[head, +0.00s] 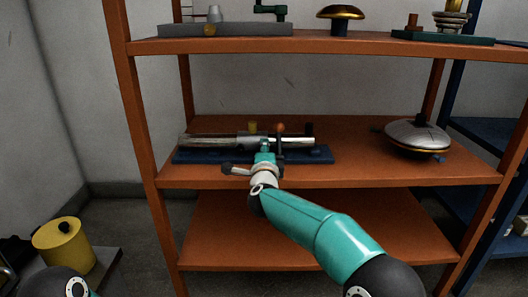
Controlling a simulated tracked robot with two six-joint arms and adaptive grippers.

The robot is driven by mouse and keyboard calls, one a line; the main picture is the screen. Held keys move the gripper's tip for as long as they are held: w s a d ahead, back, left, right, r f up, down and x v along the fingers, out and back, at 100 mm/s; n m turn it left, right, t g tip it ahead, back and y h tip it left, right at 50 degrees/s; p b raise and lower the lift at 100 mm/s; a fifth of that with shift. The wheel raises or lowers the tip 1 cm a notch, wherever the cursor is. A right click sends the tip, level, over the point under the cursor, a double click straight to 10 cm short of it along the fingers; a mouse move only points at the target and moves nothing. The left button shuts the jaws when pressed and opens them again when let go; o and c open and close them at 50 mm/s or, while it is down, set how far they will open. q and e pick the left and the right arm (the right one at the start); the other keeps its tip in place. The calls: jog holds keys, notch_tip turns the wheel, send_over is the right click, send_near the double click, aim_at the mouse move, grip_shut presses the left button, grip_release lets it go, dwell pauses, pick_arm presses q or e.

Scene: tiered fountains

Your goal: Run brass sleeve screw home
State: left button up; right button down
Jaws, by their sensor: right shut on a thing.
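A silver tube (212,140) with a wider collar at its middle lies level on a dark blue base (190,156) on the middle shelf. A small brass-yellow piece (252,127) and an orange knob (280,128) show just behind the tube. My right gripper (263,152) reaches in from the front, up against the collar, and is shut on a small part there. Its fingers hide that part, so I cannot see the screw itself or how deep it sits. My left gripper is out of view; only part of that arm shows at the bottom left.
The middle shelf (390,177) also holds a silver domed disc (416,134) at right. The upper shelf (350,46) carries a gold-capped knob (340,15) and other fittings. A yellow canister (64,244) stands low at left. The lower shelf (215,230) looks empty.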

jog(key=shift+f, duration=0.45)
jog(key=c, duration=1.2)
grip_release()
jog(key=shift+r, duration=0.15)
jog(key=s, duration=1.2)
